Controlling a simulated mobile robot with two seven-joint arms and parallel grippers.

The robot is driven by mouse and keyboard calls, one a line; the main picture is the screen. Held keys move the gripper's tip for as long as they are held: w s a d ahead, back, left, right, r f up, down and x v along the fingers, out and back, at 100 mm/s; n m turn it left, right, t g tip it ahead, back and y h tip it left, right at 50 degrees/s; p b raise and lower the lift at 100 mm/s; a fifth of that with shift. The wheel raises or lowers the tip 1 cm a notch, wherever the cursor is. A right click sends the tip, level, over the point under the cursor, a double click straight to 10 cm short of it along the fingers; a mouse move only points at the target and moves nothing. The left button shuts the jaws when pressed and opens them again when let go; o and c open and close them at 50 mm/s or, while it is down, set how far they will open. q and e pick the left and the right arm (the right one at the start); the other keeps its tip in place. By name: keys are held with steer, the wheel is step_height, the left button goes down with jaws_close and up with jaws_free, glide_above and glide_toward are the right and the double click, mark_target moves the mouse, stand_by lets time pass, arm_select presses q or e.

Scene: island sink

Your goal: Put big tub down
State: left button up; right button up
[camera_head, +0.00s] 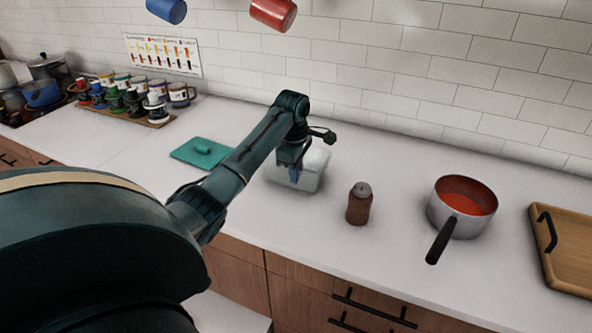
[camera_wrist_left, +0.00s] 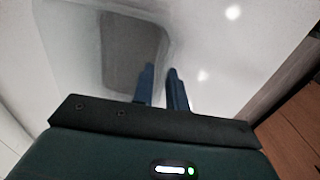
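The big tub (camera_head: 313,170) is a pale, see-through box at or just above the white counter, in the middle of the head view. My left gripper (camera_head: 293,174) points down at its left near side. In the left wrist view, the two blue fingers (camera_wrist_left: 161,88) are close together with the tub's wall between them. The tub (camera_wrist_left: 170,45) looks open at the top, with a grey patch inside. Whether its base touches the counter is hard to tell. My right gripper is not in view.
Mugs and jars (camera_head: 132,101) stand at the back left. The white counter (camera_head: 105,150) has bare room.

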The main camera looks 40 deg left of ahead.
arm_select(q)
steer(key=shift+o, duration=0.8)
step_height(320, 180, up, 12)
steer(key=s, duration=0.1)
steer(key=shift+d+r, duration=0.15)
steer(key=shift+d, duration=0.05)
steer(key=shift+s, duration=0.15)
